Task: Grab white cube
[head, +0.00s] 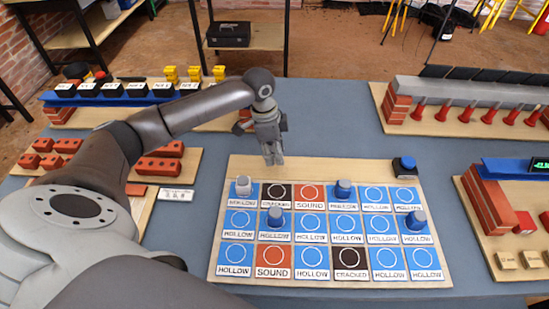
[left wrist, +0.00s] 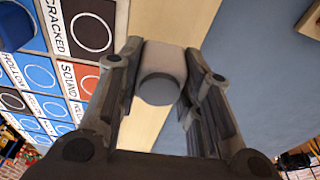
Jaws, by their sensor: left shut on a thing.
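My left gripper (head: 273,158) points down over the bare wooden strip at the top edge of the tile board (head: 340,172). In the left wrist view its fingers (left wrist: 165,95) are closed around a pale, whitish block (left wrist: 165,62) with a round grey end. The fingers largely hide this block in the head view. My right gripper is not in view.
Another blue piece (head: 404,166) is at the board's top right corner. Red bricks (head: 160,166) lie on a board at left. A brick-ended rack (head: 460,90) stands at the back right.

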